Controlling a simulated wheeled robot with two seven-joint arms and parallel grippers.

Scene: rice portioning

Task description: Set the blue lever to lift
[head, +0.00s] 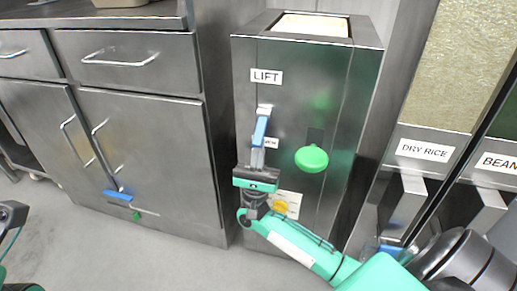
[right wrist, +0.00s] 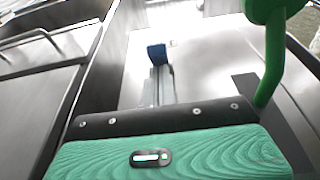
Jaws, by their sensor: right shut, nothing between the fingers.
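The blue lever (head: 259,131) is on the front of a steel dispenser, below the LIFT label (head: 266,77). It slants upward, its top end leaning slightly right. A small second label beside it is partly covered. My right gripper (head: 257,159) is shut and empty, with its fingers pointing up at the lever's lower end. In the right wrist view the blue lever (right wrist: 157,54) shows just beyond the closed fingertips (right wrist: 161,78); whether they touch it I cannot tell. Only a dark and green bit of my left arm shows at the left edge; its gripper is out of view.
A round green knob (head: 311,158) sticks out right of the lever; its stem is close on the right in the wrist view (right wrist: 270,60). Steel cabinets (head: 150,150) with bar handles stand left. The DRY RICE dispenser (head: 425,150) stands right.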

